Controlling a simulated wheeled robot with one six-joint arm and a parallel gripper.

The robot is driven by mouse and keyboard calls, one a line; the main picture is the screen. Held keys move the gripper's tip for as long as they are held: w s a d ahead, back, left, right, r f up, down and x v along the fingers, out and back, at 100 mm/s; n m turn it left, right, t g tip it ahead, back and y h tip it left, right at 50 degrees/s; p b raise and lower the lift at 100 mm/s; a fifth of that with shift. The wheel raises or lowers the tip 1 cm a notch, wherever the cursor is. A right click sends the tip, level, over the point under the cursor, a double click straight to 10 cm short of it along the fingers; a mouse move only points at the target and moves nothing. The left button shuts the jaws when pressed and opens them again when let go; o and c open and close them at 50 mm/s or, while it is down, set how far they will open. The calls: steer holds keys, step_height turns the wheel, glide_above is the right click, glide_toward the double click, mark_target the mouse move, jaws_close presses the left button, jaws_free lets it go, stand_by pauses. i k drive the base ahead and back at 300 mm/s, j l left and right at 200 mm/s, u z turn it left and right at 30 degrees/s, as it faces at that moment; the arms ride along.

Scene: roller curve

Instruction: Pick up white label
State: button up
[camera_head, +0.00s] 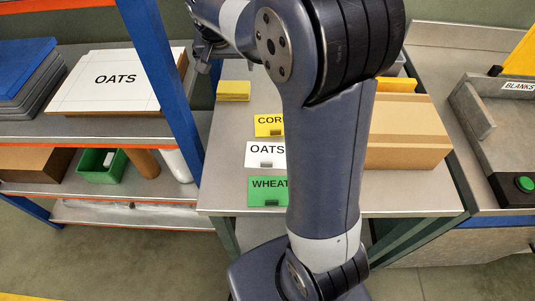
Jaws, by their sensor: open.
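The white label (262,152) reads OATS and lies on the grey metal table, between a yellow label (267,122) reading "COR" and a green label (264,191) reading "WHEAT". Each has a small dark tab at its lower edge. My gripper (203,62) is at the top, left of my arm and partly hidden behind the blue post and my own links. It is open, well behind and apart from the white label, with nothing seen in it.
A cardboard box (405,140) stands on the table right of my arm. A yellow stack (233,91) lies at the table's back left. A blue post (160,80) and shelves with a white OATS box (112,92) border the left side.

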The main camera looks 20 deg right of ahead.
mark_target(259, 155)
steer(key=z, duration=1.55)
steer(key=k+j+z, duration=0.6)
steer(key=k+z, duration=0.25)
steer(key=k, duration=0.15)
